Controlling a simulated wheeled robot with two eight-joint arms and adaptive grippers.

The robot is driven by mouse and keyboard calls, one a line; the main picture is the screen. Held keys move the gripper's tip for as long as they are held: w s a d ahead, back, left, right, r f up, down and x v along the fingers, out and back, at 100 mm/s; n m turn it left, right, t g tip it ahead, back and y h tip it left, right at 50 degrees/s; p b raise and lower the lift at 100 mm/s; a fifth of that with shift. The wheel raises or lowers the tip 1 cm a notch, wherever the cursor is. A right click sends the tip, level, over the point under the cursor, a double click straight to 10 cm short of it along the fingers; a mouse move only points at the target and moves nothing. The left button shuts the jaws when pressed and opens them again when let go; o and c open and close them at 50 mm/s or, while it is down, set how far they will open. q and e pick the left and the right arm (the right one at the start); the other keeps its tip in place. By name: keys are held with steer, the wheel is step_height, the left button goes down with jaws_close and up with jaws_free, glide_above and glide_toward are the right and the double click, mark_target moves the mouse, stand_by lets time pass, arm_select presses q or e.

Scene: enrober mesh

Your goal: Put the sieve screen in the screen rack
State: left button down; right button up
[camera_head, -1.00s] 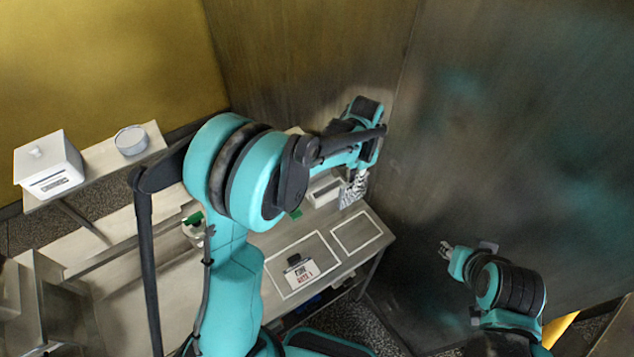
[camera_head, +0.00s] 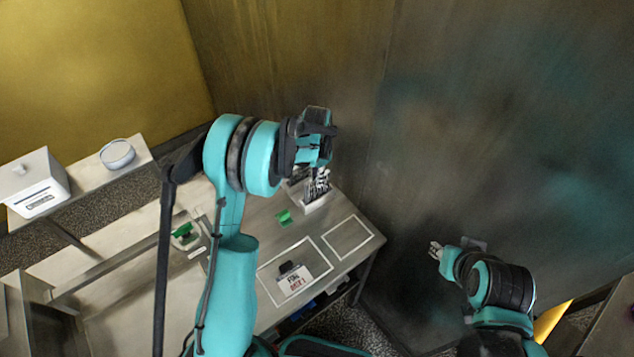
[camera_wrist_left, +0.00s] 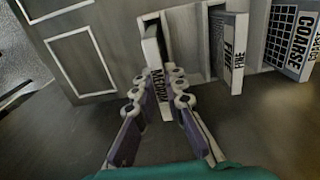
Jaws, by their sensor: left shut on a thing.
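My left gripper (camera_head: 317,174) is shut on a sieve screen (camera_wrist_left: 154,52), a thin white-edged plate labelled MEDIUM in the left wrist view, where the fingertips (camera_wrist_left: 159,88) pinch its labelled end. The pale screen rack (camera_head: 318,204) stands on the bench below the gripper. In the left wrist view the rack (camera_wrist_left: 189,48) has open slots, and the held screen is at or over the leftmost one; I cannot tell how deep it sits. Screens labelled FINE (camera_wrist_left: 234,52) and COARSE (camera_wrist_left: 293,40) stand to its right. My right gripper (camera_head: 435,250) appears open and empty, away from the bench.
A card with a black clip (camera_head: 294,281) lies in a white outlined square on the bench. An empty outlined square (camera_head: 347,238) is beside it. Green-topped items (camera_head: 285,217) lie nearby. A white box (camera_head: 35,182) and round tin (camera_head: 117,153) stand on the left shelf.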

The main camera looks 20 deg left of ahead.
arm_select(q)
step_height(320, 180, down, 2)
steer(key=shift+f, duration=0.25)
steer(key=shift+f, duration=0.1)
steer(key=c, duration=1.6)
jaws_free()
